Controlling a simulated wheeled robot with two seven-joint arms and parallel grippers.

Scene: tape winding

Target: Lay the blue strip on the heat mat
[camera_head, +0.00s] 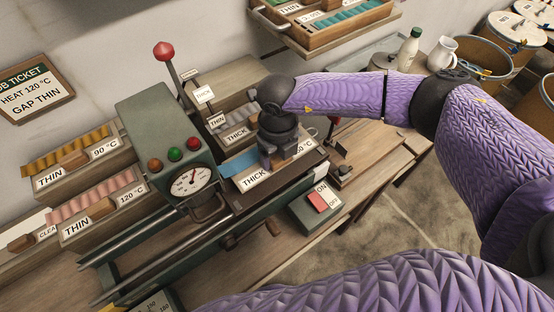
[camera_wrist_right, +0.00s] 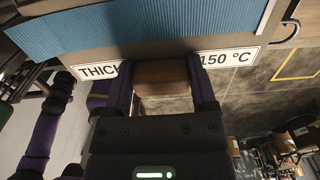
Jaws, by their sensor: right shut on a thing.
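The blue strip (camera_head: 240,171) lies ribbed and flat on the block labelled THICK (camera_head: 257,181); it also fills the top of the right wrist view (camera_wrist_right: 160,32). In that view the label reads THICK 150 °C (camera_wrist_right: 225,57). My right gripper (camera_head: 279,163) is over this block, its fingers shut on the brown wooden handle (camera_wrist_right: 160,78) just below the label. The fingers are on the handle, apart from the strip. I cannot pick out the heat mat. My left gripper is not in view.
A green machine (camera_head: 158,135) with a gauge (camera_head: 191,181) and a red-knobbed lever (camera_head: 165,52) stands left of the gripper. Pink (camera_head: 92,200) and yellow (camera_head: 66,150) strips lie further left. A red ON/OFF switch (camera_head: 318,202) is in front. The job ticket (camera_head: 34,88) reads 120 °C, THIN.

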